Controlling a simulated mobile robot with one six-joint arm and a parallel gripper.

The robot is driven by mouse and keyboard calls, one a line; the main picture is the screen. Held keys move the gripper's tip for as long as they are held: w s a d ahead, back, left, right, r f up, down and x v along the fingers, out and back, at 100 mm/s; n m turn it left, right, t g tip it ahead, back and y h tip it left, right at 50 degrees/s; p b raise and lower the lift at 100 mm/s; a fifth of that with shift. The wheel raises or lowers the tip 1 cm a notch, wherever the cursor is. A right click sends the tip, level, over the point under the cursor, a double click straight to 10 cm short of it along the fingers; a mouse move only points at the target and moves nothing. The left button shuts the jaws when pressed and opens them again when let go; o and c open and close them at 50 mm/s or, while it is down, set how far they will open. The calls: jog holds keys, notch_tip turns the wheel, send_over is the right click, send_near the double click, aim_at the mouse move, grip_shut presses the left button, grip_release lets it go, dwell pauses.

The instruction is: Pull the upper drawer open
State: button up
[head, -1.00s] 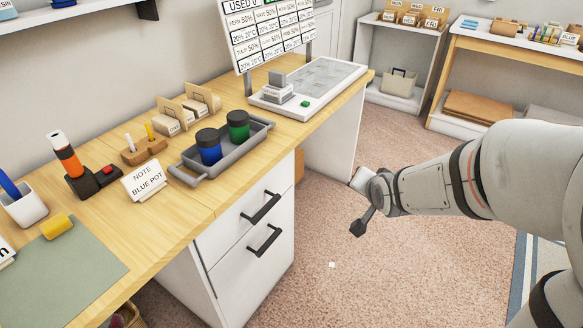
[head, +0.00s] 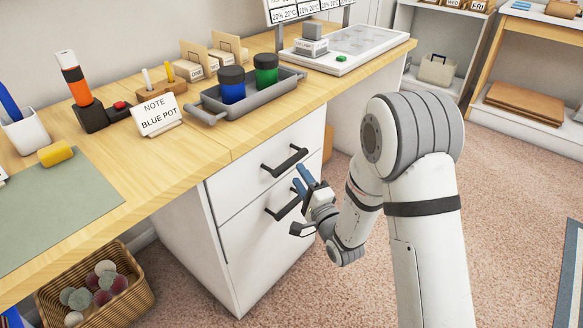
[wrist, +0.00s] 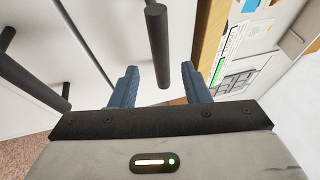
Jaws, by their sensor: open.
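The white upper drawer (head: 240,178) sits under the wooden desk top, and its front looks flush with the cabinet. Its dark bar handle (head: 285,161) is in plain view. My gripper (head: 301,180), with blue fingers, is in front of the drawers, close to the upper handle. In the wrist view my gripper (wrist: 159,72) is open, and the upper handle (wrist: 157,40) runs between the two fingers in the picture, with a gap on both sides. I cannot tell whether the fingers reach around the bar in depth.
The lower drawer (head: 250,250) has a similar handle (head: 282,209), which also shows at left in the wrist view (wrist: 32,82). Above, the desk (head: 160,190) carries a grey tray (head: 250,108) with two pots. A wicker basket (head: 130,302) stands on the floor at left.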

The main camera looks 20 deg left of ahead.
aim_at(291, 163)
jog(key=x, duration=0.6)
jog(key=shift+w+r+b, duration=0.1)
jog(key=shift+b, duration=0.25)
grip_shut()
